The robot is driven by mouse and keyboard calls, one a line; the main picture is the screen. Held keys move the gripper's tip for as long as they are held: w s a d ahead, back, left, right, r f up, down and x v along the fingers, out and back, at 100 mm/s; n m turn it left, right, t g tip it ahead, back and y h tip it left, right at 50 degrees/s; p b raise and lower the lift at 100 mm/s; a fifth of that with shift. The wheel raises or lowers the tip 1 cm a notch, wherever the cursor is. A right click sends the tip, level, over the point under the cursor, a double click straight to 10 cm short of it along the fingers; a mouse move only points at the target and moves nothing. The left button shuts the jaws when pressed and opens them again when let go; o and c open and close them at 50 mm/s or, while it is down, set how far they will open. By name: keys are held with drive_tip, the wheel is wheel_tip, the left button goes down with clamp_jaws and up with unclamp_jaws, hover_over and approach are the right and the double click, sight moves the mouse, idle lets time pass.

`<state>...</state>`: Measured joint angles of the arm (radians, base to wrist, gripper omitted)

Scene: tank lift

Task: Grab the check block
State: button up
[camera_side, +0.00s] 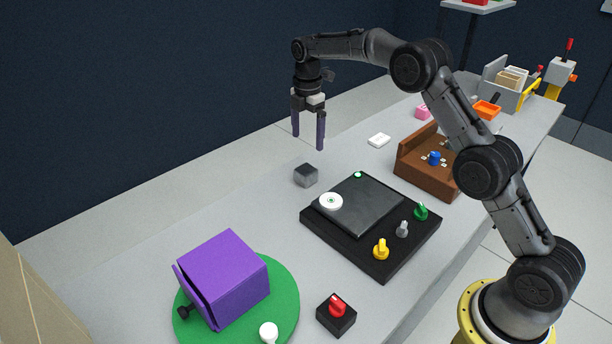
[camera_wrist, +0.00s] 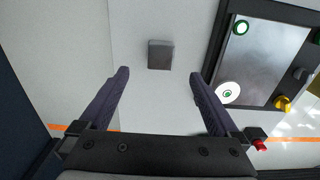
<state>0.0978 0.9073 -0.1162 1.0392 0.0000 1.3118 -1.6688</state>
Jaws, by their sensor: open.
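The check block is most likely the small grey cube (camera_side: 306,175) on the table, left of the black panel in the side view. In the wrist view the grey block (camera_wrist: 160,54) lies ahead of the fingertips, roughly centred between them. My gripper (camera_side: 308,143) hangs above the table with its two purple fingers pointing down, higher than the block and apart from it. The fingers are spread and empty in the wrist view (camera_wrist: 160,78). Nothing hides the block.
A black panel (camera_side: 418,235) with a white disc and green, grey and yellow knobs stands right of the block. A brown box (camera_side: 420,180) and a white tile (camera_side: 379,140) lie farther back. A purple box (camera_side: 225,280) sits on a green disc (camera_side: 283,318) in front. Table around the block is clear.

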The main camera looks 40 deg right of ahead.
sight(306, 169)
wheel_tip(306, 169, down, 7)
drive_tip(key=shift+f, duration=0.1)
drive_tip(key=shift+s+a+f, duration=0.1)
drive_tip(key=shift+a+f, duration=0.1)
drive_tip(key=shift+f, duration=1.1)
drive_tip(key=shift+a+f, duration=0.15)
drive_tip(key=shift+f, duration=1.1)
drive_tip(key=shift+r, duration=0.1)
clamp_jaws()
